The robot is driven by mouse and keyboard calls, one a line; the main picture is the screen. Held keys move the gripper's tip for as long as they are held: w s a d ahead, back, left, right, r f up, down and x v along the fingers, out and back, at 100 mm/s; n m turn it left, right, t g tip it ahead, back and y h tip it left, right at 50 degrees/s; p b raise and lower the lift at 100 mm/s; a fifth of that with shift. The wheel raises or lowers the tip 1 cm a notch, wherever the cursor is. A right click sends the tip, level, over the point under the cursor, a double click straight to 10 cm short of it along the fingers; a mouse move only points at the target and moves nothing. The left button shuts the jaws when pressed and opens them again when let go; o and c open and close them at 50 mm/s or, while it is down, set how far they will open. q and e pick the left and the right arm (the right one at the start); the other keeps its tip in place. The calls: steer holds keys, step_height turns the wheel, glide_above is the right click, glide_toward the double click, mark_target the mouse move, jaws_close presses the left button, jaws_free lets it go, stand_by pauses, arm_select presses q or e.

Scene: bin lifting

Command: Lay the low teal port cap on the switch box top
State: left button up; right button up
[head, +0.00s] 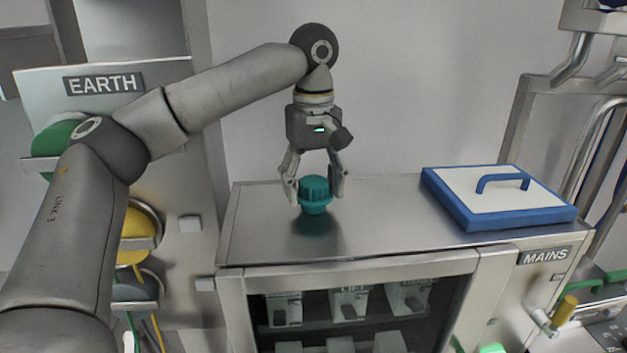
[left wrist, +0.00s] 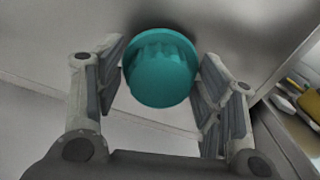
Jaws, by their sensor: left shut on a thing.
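The low teal port cap (head: 315,193) is between the fingers of my left gripper (head: 315,187), which points straight down and is shut on it. The cap is just above or touching the switch box top (head: 385,215); I cannot tell which. A dark teal reflection shows on the metal below it. In the left wrist view the cap (left wrist: 163,72) sits between the two fingers of the gripper (left wrist: 160,90), with its ribbed grip facing the camera. My right gripper is not in view.
A blue-rimmed white lid (head: 497,198) with a blue handle lies on the right part of the top. The MAINS label (head: 545,255) is on the front. An EARTH panel (head: 105,82) with cables hangs at left. The top between cap and lid is clear.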

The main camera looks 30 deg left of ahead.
mark_target(314, 181)
arm_select(q)
steer(key=shift+s, duration=0.1)
steer(key=shift+d, duration=0.1)
steer(key=shift+f, duration=0.15)
steer(key=o, duration=1.2)
steer(key=shift+r, duration=0.55)
step_height(314, 181, up, 11)
steer(key=p, duration=0.1)
steer(key=shift+r+p, duration=0.15)
steer(key=shift+p, duration=0.25)
